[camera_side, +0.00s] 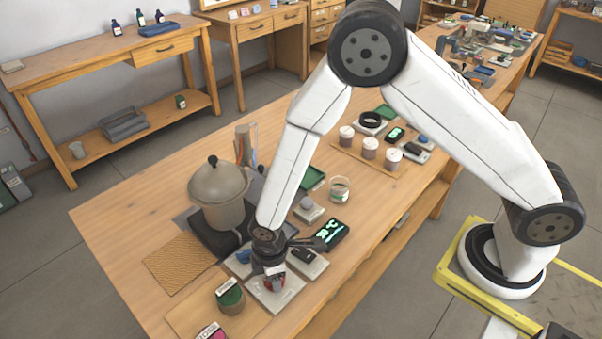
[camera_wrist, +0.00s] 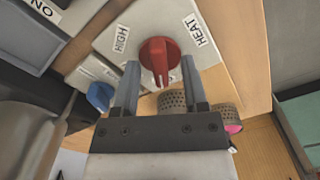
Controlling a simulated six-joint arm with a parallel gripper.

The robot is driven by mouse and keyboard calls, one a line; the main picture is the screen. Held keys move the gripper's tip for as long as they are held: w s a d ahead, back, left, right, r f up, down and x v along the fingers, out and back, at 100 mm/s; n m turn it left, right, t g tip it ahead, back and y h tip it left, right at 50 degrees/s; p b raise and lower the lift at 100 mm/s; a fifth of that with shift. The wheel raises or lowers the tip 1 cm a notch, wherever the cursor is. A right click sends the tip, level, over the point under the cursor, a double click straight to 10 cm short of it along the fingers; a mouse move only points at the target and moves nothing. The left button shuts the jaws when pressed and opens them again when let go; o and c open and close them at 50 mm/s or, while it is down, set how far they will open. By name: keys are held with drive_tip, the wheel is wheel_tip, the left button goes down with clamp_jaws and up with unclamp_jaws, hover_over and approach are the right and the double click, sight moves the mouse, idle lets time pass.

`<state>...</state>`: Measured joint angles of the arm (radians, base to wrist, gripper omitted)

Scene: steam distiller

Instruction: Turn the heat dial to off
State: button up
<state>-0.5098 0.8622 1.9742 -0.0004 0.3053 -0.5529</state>
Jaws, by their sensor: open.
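The red heat dial (camera_wrist: 158,57) sits on a pale plate (camera_wrist: 222,62) with the labels HIGH and HEAT. A small white mark shows on the dial's lower edge in the wrist view, on the side facing my gripper. My gripper (camera_wrist: 160,68) is open, with one fingertip on either side of the dial; I cannot tell whether they touch it. An OFF label is not visible to me. In the side view my gripper (camera_side: 270,262) is over the plate, and only part of the red dial (camera_side: 274,283) shows beneath it.
A blue knob (camera_wrist: 100,96) sits close by on another panel, left of the fingers. The lidded pot (camera_side: 218,190) stands behind my gripper. A dark device with a green screen (camera_side: 331,233) lies to the right. A round green-topped container (camera_side: 230,297) stands left of the plate.

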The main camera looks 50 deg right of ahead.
drive_tip(key=shift+r, duration=0.1)
drive_tip(key=shift+r, duration=3.8)
drive_tip(key=shift+d+r, duration=0.3)
drive_tip(key=shift+d, duration=0.15)
drive_tip(key=s+d+r+m+t, duration=0.1)
drive_tip(key=s+d+r+m, duration=0.2)
drive_tip(key=d, duration=0.6)
drive_tip(key=s+d+r+m+t, duration=0.1)
drive_tip(key=s+d+r+m, duration=0.2)
drive_tip(key=d+r+m, duration=0.4)
drive_tip(key=shift+d+m+t, duration=0.3)
drive_tip(key=shift+d+m, duration=0.75)
drive_tip(key=shift+m, duration=0.05)
drive_tip(key=shift+w, duration=0.1)
